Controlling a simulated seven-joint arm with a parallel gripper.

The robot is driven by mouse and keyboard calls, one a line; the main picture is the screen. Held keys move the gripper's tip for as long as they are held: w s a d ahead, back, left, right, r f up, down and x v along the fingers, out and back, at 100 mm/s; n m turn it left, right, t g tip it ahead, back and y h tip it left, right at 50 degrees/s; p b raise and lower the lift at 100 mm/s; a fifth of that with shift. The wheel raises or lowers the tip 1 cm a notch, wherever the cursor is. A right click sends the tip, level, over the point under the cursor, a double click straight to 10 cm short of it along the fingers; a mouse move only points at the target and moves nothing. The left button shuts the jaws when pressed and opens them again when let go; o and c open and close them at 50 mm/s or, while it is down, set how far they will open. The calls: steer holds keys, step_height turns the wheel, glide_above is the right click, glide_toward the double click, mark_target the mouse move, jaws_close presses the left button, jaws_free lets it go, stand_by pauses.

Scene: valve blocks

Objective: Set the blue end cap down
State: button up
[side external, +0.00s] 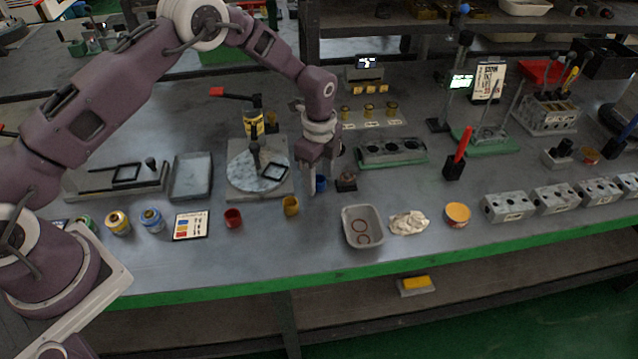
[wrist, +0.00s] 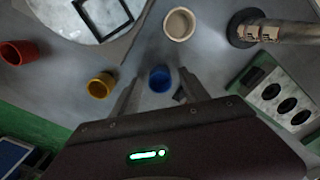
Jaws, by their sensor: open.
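The blue end cap (wrist: 160,79) stands on the grey bench top between the fingertips of my gripper (wrist: 157,88) in the wrist view. A sliver of the blue end cap (side external: 320,184) shows beside the fingers in the side view. My gripper (side external: 318,185) points down at the bench with its fingers apart, one on each side of the cap. A gap shows between the cap and the fingers in the wrist view. The fingers partly hide the cap in the side view.
A yellow cap (side external: 291,206) and a red cap (side external: 233,218) stand to the left. A round plate fixture (side external: 245,172) is behind them. A grey tray (side external: 348,241) with rings is at front right. A valve block (side external: 393,151) on a green base is at right.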

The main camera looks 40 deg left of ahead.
steer(key=shift+f, duration=0.15)
jaws_close()
step_height(320, 180, up, 9)
steer(key=s+a+r+n, duration=0.1)
steer(key=s+a+r, duration=0.1)
steer(key=a, duration=0.3)
steer(key=s+a+r+n, duration=0.2)
steer(key=a, duration=0.3)
step_height(320, 180, down, 10)
steer(key=shift+f, duration=0.1)
